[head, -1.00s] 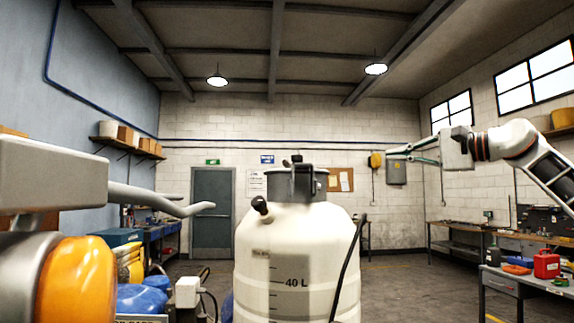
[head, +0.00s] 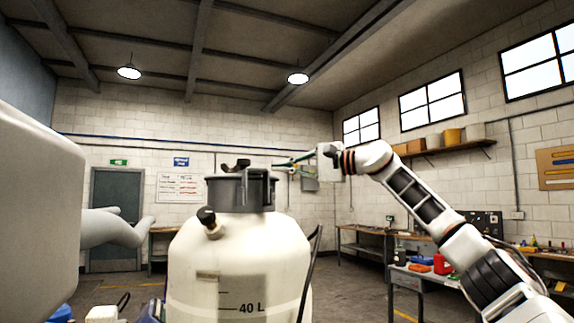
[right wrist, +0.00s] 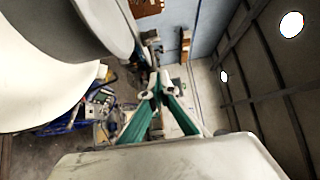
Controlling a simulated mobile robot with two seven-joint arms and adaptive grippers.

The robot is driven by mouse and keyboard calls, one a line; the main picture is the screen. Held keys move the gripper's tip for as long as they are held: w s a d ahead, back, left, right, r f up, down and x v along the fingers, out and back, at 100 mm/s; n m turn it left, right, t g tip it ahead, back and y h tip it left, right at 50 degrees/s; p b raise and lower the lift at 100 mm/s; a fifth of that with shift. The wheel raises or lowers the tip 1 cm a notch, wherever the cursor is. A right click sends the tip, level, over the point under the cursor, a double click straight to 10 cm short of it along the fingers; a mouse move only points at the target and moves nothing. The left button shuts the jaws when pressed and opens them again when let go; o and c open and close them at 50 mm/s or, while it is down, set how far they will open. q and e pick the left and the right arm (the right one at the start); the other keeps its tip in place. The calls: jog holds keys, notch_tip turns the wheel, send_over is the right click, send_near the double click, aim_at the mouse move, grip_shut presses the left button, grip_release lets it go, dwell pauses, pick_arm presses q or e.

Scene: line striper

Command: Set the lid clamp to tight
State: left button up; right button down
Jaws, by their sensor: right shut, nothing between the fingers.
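The white tank (head: 240,265) stands in the middle of the head view, with a dark grey lid (head: 228,195) on top. A small black handle (head: 236,165) sits on the lid, and a dark bracket (head: 262,188) stands at its right side; I cannot tell which is the clamp or how it is set. My right gripper (head: 279,166), with green fingers, is shut and empty, just right of the lid's top in the picture. In the right wrist view its fingertips (right wrist: 156,92) meet.
A black knob (head: 207,217) juts from the tank's left shoulder, and a black hose (head: 311,265) runs down its right side. A workbench with a red can (head: 442,264) stands at the right. A door (head: 116,215) is in the back wall.

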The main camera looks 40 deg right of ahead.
aim_at(233, 169)
pick_arm(q)
jog(key=shift+w+a, duration=0.1)
pick_arm(e)
jog(key=w+a, duration=0.3)
jog(key=a, duration=0.3)
jog(key=shift+w+a, duration=0.25)
jog(key=shift+w, duration=0.15)
pick_arm(q)
jog(key=shift+a, duration=0.1)
